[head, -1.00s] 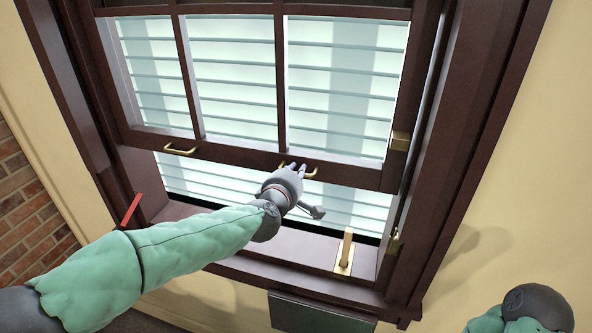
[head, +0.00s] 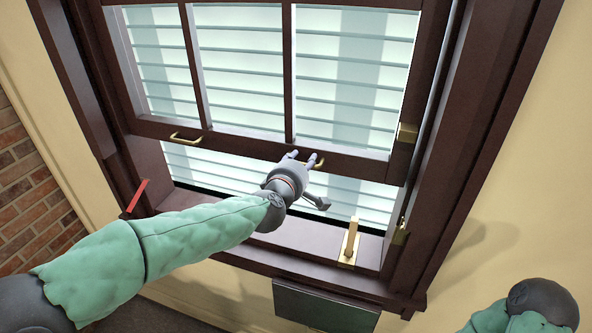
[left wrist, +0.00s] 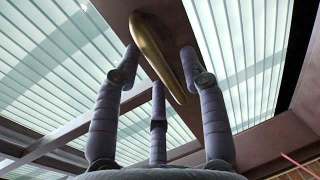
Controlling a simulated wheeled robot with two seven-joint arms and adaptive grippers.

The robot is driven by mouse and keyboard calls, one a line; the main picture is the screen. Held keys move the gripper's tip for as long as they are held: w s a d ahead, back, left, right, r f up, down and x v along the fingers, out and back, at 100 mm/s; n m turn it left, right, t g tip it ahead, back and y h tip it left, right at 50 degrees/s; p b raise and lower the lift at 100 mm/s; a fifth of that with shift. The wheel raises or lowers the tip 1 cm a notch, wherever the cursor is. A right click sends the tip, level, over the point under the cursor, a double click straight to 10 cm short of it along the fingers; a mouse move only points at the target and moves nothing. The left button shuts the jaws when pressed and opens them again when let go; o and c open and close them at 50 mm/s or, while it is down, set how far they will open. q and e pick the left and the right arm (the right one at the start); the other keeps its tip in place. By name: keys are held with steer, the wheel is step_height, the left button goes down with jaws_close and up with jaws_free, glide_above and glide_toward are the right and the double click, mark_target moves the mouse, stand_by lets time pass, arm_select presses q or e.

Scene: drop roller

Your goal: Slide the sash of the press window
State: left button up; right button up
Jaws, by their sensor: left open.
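The dark brown window sash (head: 240,142) stands partly raised, with a gap of bright slats below its bottom rail. Two brass handles sit on that rail: a left handle (head: 186,138) and a right handle (head: 319,163). My left gripper (head: 303,159) is at the right handle, fingers pointing up at it and hiding part of it. In the left wrist view the brass handle (left wrist: 152,45) lies between the spread, open fingers (left wrist: 158,70); contact is not clear. My right gripper is out of view; only part of that arm shows at lower right.
A brass plate with an upright wooden peg (head: 350,243) stands on the sill at right. Brass fittings sit on the right jamb (head: 401,230) and sash edge (head: 406,133). A red bar (head: 135,195) is at the left jamb. A dark panel (head: 326,304) hangs below the sill.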

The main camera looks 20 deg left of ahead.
arm_select(q)
steer(key=s+r, duration=0.2)
steer(key=s, duration=0.9)
steer(key=shift+s+a+r, duration=0.15)
steer(key=shift+a, duration=0.05)
